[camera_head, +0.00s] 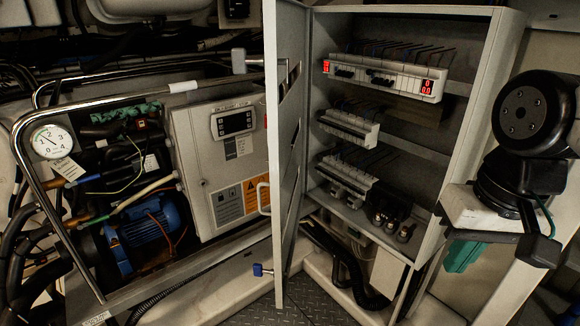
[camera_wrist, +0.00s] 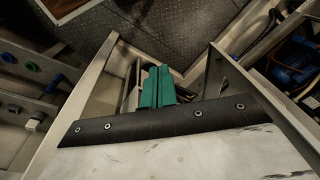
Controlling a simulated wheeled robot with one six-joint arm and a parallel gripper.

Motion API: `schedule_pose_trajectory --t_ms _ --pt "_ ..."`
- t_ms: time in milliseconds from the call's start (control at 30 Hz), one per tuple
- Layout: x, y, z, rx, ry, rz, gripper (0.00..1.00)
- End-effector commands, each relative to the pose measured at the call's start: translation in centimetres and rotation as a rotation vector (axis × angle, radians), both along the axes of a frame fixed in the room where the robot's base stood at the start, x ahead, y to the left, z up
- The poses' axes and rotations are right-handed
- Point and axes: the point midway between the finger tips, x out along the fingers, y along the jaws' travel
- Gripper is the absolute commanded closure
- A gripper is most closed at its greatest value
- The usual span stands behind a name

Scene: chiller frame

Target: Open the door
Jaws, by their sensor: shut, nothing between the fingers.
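The grey cabinet (camera_head: 504,55) stands in the middle of the head view. Its door (camera_head: 287,200) stands wide open on the left side and is seen almost edge-on, with slots in its panel. A blue key or knob (camera_head: 262,270) shows at the door's lower left. My gripper (camera_head: 462,256) has green fingers and is at the lower right of the cabinet, apart from the door. In the wrist view the green fingers (camera_wrist: 158,87) are together, with nothing between them.
Inside the cabinet are rows of breakers (camera_head: 385,75) with red displays. Left of the door are a control box (camera_head: 222,165), a blue motor (camera_head: 150,240), a gauge (camera_head: 52,141) and a metal rail (camera_head: 60,225). Dark patterned floor (camera_wrist: 190,30) lies clear beyond my fingers.

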Motion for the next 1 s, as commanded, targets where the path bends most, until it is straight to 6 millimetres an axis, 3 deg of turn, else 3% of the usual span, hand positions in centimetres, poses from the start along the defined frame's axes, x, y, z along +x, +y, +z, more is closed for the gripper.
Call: schedule_pose_trajectory --t_ms 167,300,500,700,867,1000 --pt "6.2 3.9 1.5 0.252 0.107 -0.427 1.00" --pt "12.6 6.6 2.6 0.466 0.258 -0.845 1.00" --pt "20.4 9.0 3.3 0.673 0.490 -1.306 1.00" --pt "23.9 9.9 3.3 0.752 0.614 -1.503 1.00" --pt "24.4 11.2 2.3 0.757 0.630 -1.520 1.00" --pt "24.7 13.1 0.3 0.754 0.631 -1.519 1.00"
